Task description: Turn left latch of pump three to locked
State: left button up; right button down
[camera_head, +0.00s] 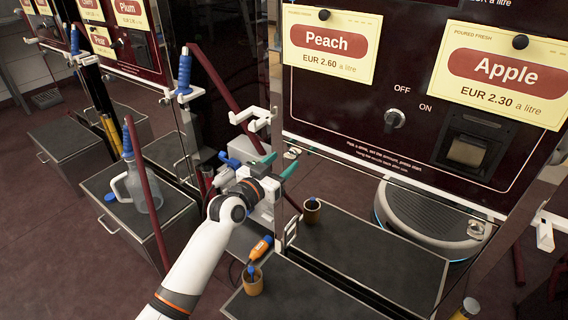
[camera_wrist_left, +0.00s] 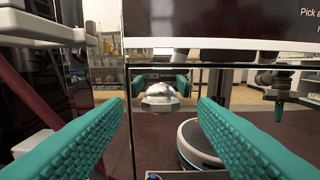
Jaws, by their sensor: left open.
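My left gripper (camera_head: 282,162) reaches up to the lower left corner of the pump panel (camera_head: 350,135) with the Peach and Apple signs. Its teal fingers are apart and empty. A small silver latch (camera_head: 292,153) sits at that corner, close to the fingertips. Another silver latch (camera_head: 476,229) sits at the panel's lower right. No pump number is readable. My right gripper is not in view.
A dark red pole (camera_head: 145,195) and a clear jug (camera_head: 140,185) stand left.

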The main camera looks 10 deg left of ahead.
pick_arm(q)
jog(key=shift+x, duration=0.85)
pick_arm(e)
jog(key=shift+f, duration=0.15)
pick_arm(q)
jog(key=shift+s, duration=0.1)
jog(key=shift+c, duration=0.5)
jog(key=c, duration=0.9)
